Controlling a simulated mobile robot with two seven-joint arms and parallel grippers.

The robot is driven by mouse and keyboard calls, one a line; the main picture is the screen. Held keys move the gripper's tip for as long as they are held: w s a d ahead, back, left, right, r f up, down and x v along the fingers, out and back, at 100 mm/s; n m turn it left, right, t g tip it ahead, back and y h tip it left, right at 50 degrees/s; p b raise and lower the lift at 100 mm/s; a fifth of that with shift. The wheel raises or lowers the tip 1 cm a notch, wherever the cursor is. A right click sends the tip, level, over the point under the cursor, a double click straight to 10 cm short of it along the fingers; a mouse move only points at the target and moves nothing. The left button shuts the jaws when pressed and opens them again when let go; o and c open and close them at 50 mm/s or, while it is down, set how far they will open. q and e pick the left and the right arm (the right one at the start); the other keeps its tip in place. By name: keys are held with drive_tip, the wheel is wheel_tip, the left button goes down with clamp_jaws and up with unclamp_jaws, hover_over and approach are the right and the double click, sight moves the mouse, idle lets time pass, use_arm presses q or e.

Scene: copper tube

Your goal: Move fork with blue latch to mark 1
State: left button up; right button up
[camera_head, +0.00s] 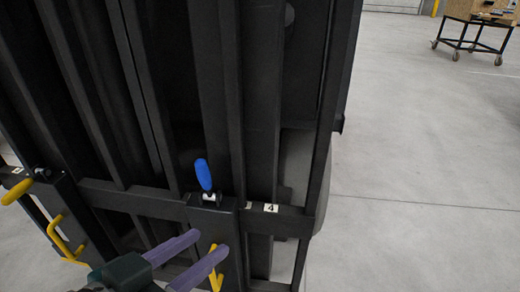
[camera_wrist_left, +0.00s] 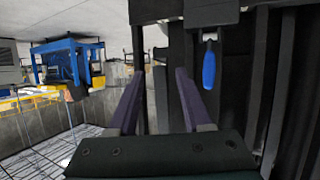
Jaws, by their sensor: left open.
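The blue latch (camera_head: 204,174) stands upright, tilted slightly, on a dark fork hanger at the carriage's crossbar. It also shows in the left wrist view (camera_wrist_left: 209,68). A yellow handle (camera_head: 215,272) sits low on this fork. A label with a 4 (camera_head: 271,208) is just right of the latch. My left gripper (camera_head: 211,243), with purple fingers, is open and empty, below the latch and close to the yellow handle. Whether the handle lies between the fingers I cannot tell. The gripper also shows in the left wrist view (camera_wrist_left: 160,72). No label reading 1 is legible. My right gripper is out of view.
A second fork hanger with a yellow latch (camera_head: 17,191) and a yellow handle (camera_head: 60,232) is at the left. A small label (camera_head: 17,170) above it is unreadable. Dark mast rails fill the middle. Open floor (camera_head: 420,170) lies to the right, with a wheeled cart (camera_head: 475,36) far back.

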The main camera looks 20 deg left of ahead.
use_arm(q)
drive_tip(key=s+a+f+n+t+y+b, duration=0.1)
drive_tip(key=a+f+t+b, duration=0.15)
drive_tip(key=f+b, duration=1)
drive_tip(key=a+f+n+t+y+b, duration=0.15)
drive_tip(key=a+f+b, duration=0.25)
drive_tip(key=f+b, duration=0.9)
drive_tip(key=shift+m, duration=0.45)
drive_tip(key=w+b, duration=0.1)
drive_tip(key=w, duration=0.2)
drive_tip(key=w+b, duration=0.1)
drive_tip(key=w, duration=0.2)
drive_tip(key=w+b, duration=0.1)
drive_tip(key=w, duration=0.2)
drive_tip(key=shift+w+f, duration=0.25)
drive_tip(key=shift+f, duration=0.1)
clamp_jaws()
drive_tip(key=shift+a, duration=0.1)
